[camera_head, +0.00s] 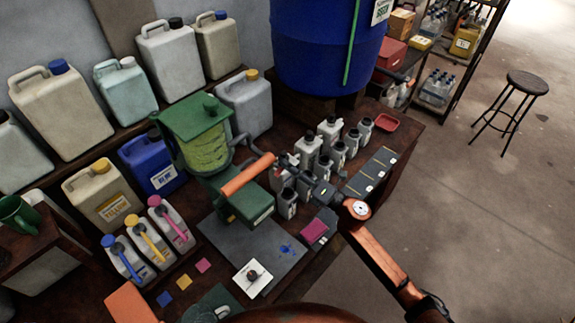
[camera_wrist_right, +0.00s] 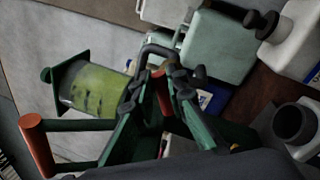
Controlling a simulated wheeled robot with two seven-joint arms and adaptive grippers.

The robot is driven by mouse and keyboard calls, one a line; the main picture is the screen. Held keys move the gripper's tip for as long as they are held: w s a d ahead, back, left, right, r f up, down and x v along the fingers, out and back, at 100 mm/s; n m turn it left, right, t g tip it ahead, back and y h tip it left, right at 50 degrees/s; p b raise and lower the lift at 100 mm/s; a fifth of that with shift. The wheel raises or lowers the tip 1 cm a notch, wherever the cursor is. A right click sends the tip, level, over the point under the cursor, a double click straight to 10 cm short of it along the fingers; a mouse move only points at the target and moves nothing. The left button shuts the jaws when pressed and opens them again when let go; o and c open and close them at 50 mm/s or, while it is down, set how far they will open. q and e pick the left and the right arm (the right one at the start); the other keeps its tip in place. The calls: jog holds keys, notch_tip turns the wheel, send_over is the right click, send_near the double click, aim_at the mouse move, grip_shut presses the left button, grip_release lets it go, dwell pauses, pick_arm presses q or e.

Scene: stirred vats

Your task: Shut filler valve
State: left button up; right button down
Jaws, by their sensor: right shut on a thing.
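The filler (camera_head: 205,150) is a green machine with a clear tank of green liquid under a green lid; the tank lies sideways in the right wrist view (camera_wrist_right: 95,88). A thick orange handle (camera_head: 248,175) sticks out from it, also seen in the right wrist view (camera_wrist_right: 37,147). My right gripper (camera_head: 284,164) reaches in from the right, beside the filler's outlet side. In the right wrist view its fingers (camera_wrist_right: 160,84) are closed around a small red lever, the filler valve (camera_wrist_right: 161,92). The fingers hide much of the valve. My left gripper is not in view.
Several small grey bottles (camera_head: 330,130) stand close around my right gripper. A blue drum (camera_head: 325,45) stands behind. Jerrycans (camera_head: 170,60) line the wall shelf. A white card (camera_head: 252,278) and coloured squares lie in front. Open floor and a stool (camera_head: 527,84) are at right.

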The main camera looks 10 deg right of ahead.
jog(key=shift+f+m+t+h+p, duration=0.25)
jog(key=shift+m+p, duration=0.2)
jog(key=shift+m, duration=0.7)
jog(key=shift+f+m+t+h+p, duration=0.15)
jog(key=shift+m+p, duration=0.3)
jog(key=shift+m, duration=0.75)
jog(key=shift+f+m+t+h+p, duration=0.25)
jog(key=shift+m+p, duration=0.2)
jog(key=shift+m, duration=0.7)
jog(key=c, duration=1.9)
grip_release()
jog(key=shift+r, duration=0.1)
jog(key=shift+d, duration=0.1)
jog(key=v, duration=1.2)
